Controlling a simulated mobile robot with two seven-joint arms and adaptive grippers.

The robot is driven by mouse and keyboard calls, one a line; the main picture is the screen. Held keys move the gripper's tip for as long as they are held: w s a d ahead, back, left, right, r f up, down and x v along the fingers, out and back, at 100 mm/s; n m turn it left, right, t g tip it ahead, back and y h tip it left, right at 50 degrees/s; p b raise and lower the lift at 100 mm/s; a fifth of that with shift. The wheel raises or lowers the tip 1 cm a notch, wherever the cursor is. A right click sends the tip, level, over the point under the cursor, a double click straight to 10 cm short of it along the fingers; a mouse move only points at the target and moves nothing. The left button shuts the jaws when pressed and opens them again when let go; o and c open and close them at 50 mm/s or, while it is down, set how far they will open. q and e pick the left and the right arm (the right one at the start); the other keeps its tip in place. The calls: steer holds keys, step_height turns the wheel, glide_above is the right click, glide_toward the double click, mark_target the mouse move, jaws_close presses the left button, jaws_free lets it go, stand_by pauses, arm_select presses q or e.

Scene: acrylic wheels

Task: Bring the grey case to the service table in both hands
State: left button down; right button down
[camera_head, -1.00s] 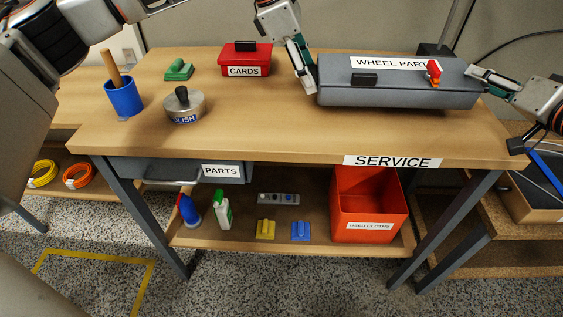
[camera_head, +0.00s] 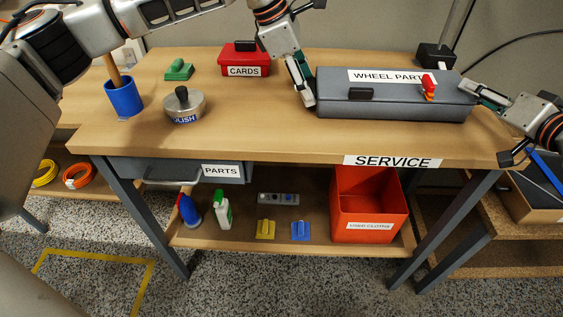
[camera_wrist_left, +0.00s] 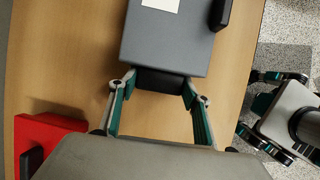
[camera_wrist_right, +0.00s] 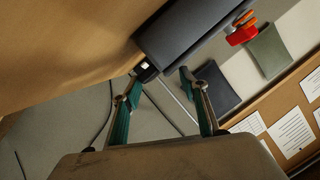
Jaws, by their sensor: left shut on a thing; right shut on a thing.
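The grey case (camera_head: 395,103), with a white "WHEEL PARTS" label, a black latch and a small red and orange piece at its front right, is level at the back right of the service table (camera_head: 250,130). It looks set down on the top, though its underside is hard to see. My left gripper (camera_head: 309,92) is shut on its left end; the left wrist view shows the fingers around a dark end grip (camera_wrist_left: 160,80). My right gripper (camera_head: 478,94) is shut on its right end. In the right wrist view the case end (camera_wrist_right: 185,30) lies at the fingertips.
On the tabletop, left of the case, are a red "CARDS" box (camera_head: 245,63), a green block (camera_head: 179,70), a polish tin (camera_head: 185,107) and a blue cup (camera_head: 124,97). A dark post base (camera_head: 436,56) stands behind the case. The front middle is clear.

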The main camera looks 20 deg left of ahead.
arm_select(q)
steer(key=c, duration=1)
jaws_free()
steer(key=shift+d+r, duration=0.5)
steer(key=shift+r, duration=0.2)
arm_select(e)
steer(key=shift+s+a+r, duration=0.35)
steer(key=shift+a+r, duration=0.1)
steer(key=shift+a, duration=0.3)
arm_select(q)
steer(key=shift+o, duration=0.2)
steer(key=shift+f, duration=0.15)
arm_select(e)
steer(key=c, duration=1.1)
jaws_free()
steer(key=shift+f, duration=0.25)
arm_select(q)
steer(key=shift+a+f, duration=0.1)
steer(key=shift+a, duration=0.05)
arm_select(e)
steer(key=shift+o, duration=0.2)
steer(key=shift+d+r, duration=0.1)
steer(key=shift+r, duration=0.05)
steer(key=shift+d, duration=0.15)
